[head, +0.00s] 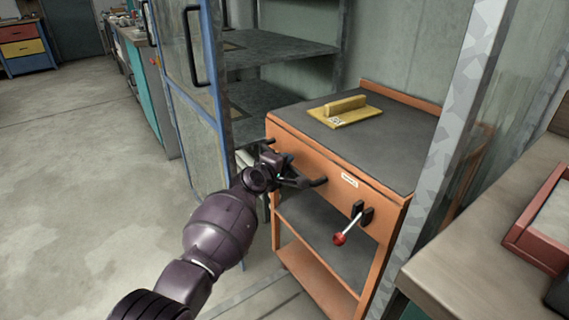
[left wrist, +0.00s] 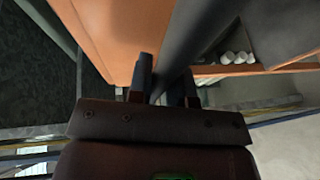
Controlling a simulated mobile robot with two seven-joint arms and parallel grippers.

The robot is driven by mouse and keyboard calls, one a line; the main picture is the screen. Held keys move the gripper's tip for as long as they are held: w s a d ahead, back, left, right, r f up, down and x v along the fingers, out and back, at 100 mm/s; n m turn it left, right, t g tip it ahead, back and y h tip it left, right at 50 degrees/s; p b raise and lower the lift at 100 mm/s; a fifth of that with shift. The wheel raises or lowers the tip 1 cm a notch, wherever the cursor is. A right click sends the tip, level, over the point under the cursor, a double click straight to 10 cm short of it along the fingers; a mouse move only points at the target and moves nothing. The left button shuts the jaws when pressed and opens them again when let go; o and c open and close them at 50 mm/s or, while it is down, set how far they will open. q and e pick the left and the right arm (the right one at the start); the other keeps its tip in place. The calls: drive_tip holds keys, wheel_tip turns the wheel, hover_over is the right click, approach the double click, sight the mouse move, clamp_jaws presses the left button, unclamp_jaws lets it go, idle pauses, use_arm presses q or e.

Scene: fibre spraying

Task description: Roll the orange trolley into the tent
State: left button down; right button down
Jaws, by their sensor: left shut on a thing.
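The orange trolley (head: 385,210) stands right of centre in the head view, with an orange frame, a dark top and a lower shelf. A black handle and a red-knobbed lever (head: 340,238) are on its front. My left gripper (head: 300,178) is shut on the handle at the front's left part. In the left wrist view the fingers (left wrist: 165,85) close around the dark bar, beside the trolley's orange panel (left wrist: 115,25). The bar hides part of the grip. No clearly recognisable tent shows. My right gripper is not in view.
A yellow block with a grip (head: 345,110) lies on the trolley top. A blue-framed glass door (head: 195,100) and grey shelves (head: 275,48) stand left and behind. A pale metal post (head: 455,110) and a bench (head: 490,240) are close on the right. Floor at left is clear.

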use_arm(q)
drive_tip(key=c, duration=1.1)
unclamp_jaws()
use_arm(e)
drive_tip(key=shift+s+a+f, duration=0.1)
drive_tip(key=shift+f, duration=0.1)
use_arm(q)
drive_tip(key=shift+o, duration=0.2)
drive_tip(key=shift+s+a+r+p, duration=0.3)
drive_tip(key=shift+s, duration=0.1)
drive_tip(key=p+v, duration=0.4)
drive_tip(key=v, duration=0.5)
drive_tip(key=shift+s+a, duration=0.2)
drive_tip(key=shift+s, duration=0.15)
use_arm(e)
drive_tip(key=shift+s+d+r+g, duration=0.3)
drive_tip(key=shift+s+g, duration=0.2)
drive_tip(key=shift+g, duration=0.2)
use_arm(q)
drive_tip(key=shift+f, duration=0.1)
